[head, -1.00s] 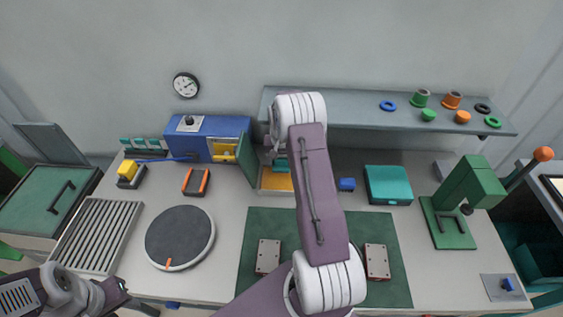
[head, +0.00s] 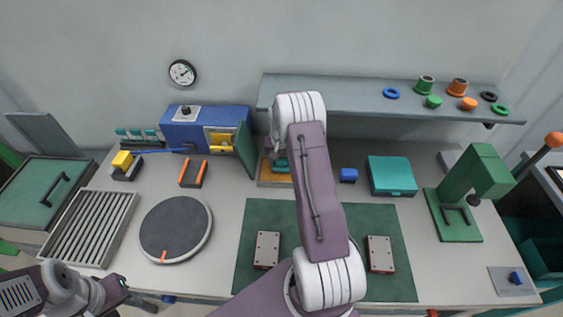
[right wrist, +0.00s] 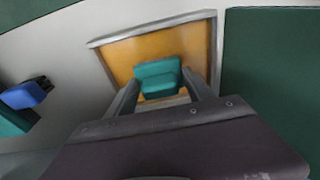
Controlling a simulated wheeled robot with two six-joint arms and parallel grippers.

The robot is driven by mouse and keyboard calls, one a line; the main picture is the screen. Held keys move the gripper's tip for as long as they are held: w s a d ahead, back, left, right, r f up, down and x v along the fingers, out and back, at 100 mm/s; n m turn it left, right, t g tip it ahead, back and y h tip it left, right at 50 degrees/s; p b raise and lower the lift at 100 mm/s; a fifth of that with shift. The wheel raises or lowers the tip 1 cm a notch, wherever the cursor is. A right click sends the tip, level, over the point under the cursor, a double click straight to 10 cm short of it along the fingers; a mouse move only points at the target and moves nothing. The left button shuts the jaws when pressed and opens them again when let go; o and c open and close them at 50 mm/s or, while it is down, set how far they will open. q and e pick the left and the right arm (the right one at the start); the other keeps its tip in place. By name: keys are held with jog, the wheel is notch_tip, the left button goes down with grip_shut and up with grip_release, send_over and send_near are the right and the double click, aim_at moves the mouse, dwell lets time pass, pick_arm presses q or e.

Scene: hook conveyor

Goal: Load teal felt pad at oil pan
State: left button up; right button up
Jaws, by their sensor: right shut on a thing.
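My right gripper (right wrist: 160,88) is shut on the teal felt pad (right wrist: 157,70), which shows between its two fingers in the right wrist view. In the head view, part of the teal pad (head: 281,163) shows beside my right arm, and the right gripper is mostly hidden behind that arm. The oil pan, a shallow orange-floored tray with a grey rim (right wrist: 152,28), lies under the pad. I cannot tell whether the pad touches its floor. The pan (head: 268,181) is partly covered by my arm in the head view. My left gripper (head: 122,283) is at the lower left, its jaws unclear.
A blue machine (head: 185,128) with an open green door (head: 246,150) stands left of the pan. A small blue block (head: 348,175) and a teal box (head: 391,176) are to its right. A green mat (head: 340,225) lies in front. A shelf (head: 350,98) runs behind.

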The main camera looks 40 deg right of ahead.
aim_at(280, 159)
jog(key=shift+f+b, duration=0.35)
jog(key=shift+f, duration=0.2)
dwell(1.4)
jog(key=shift+r, duration=0.1)
notch_tip(280, 159, up, 7)
jog(key=p, duration=0.5)
dwell(0.5)
jog(key=shift+a, duration=0.4)
jog(key=s+a+n+b, duration=0.2)
jog(key=s+a+n, duration=0.2)
jog(key=a, duration=0.6)
jog(key=s+a+n+y+b, duration=0.1)
jog(key=s+a+n+b, duration=0.2)
jog(key=s+a, duration=0.5)
jog(key=a+n, duration=0.1)
jog(key=a, duration=0.2)
jog(key=shift+a, duration=0.3)
